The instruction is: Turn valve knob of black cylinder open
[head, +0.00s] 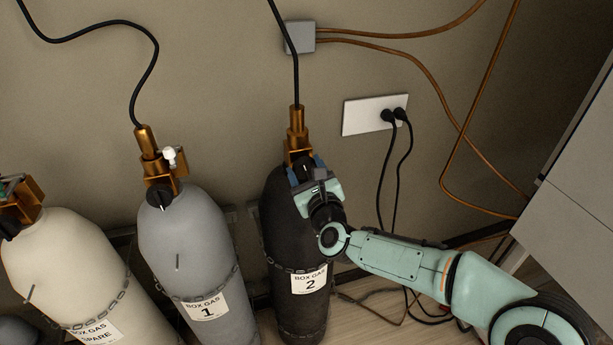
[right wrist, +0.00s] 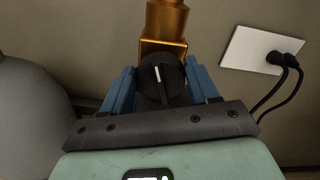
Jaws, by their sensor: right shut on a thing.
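The black cylinder (head: 284,228) labelled "BOX GAS 2" stands against the wall, chained, with a brass valve (head: 297,140) on top and a black hose rising from it. Its black valve knob (right wrist: 161,77) shows in the right wrist view with a white mark tilted slightly left of upright. My right gripper (head: 305,171) is at the knob, with its blue fingers (right wrist: 161,84) on either side of it, shut on it. In the head view the gripper partly hides the knob. My left gripper is not in view.
A grey cylinder (head: 188,237) labelled 1 and a cream spare cylinder (head: 62,262) stand to the left. A wall socket (head: 361,116) with two black plugs is right of the valve. A grey cabinet (head: 580,190) stands at the right. Cables lie on the floor.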

